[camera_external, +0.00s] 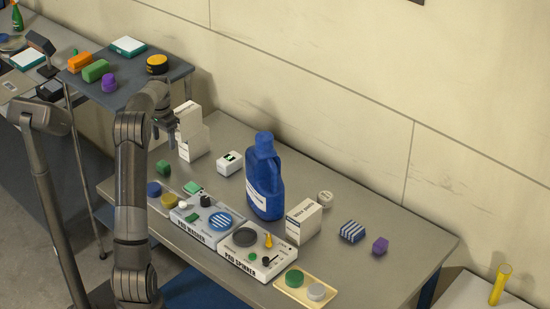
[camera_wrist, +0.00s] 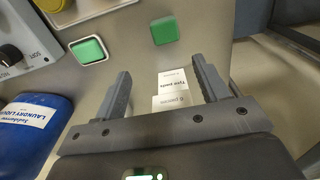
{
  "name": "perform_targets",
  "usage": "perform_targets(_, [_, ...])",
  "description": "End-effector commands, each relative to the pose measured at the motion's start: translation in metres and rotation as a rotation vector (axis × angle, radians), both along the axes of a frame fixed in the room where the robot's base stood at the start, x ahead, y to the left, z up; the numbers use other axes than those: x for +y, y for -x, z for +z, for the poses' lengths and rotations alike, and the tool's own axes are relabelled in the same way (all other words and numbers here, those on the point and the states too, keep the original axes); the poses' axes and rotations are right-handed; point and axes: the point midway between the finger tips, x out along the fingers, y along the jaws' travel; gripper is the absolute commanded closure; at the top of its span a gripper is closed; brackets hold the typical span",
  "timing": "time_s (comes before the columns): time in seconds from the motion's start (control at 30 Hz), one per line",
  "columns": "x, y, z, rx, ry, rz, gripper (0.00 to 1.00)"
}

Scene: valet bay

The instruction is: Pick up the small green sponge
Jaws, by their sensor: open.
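A small green block (camera_external: 163,168), which looks like the small green sponge, lies on the grey table near its left end. It also shows in the wrist view (camera_wrist: 165,30), near the top middle, beyond my fingertips. My gripper (camera_external: 164,138) is above the table's left part, higher than the green block and apart from it. In the wrist view my gripper (camera_wrist: 158,68) has its two fingers spread, with nothing held between them. A flat green piece with a pale rim (camera_external: 193,187) lies to the right of the block and shows in the wrist view (camera_wrist: 88,50).
White boxes (camera_external: 193,145) stand close beside my gripper; their labelled faces (camera_wrist: 172,90) show between my fingers. A tall blue bottle (camera_external: 264,185) stands mid-table. A larger green block (camera_external: 95,70) and an orange one (camera_external: 79,62) lie on the raised shelf at left.

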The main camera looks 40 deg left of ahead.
Motion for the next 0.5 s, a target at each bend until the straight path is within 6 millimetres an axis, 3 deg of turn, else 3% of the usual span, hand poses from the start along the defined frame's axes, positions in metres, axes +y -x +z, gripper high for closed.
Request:
perform_targets(0.13, [0.013,0.001,-0.011,0.009,0.008,0.001,0.33])
perform_targets(0.5, [0.014,0.001,-0.061,0.011,0.009,0.0,0.33])
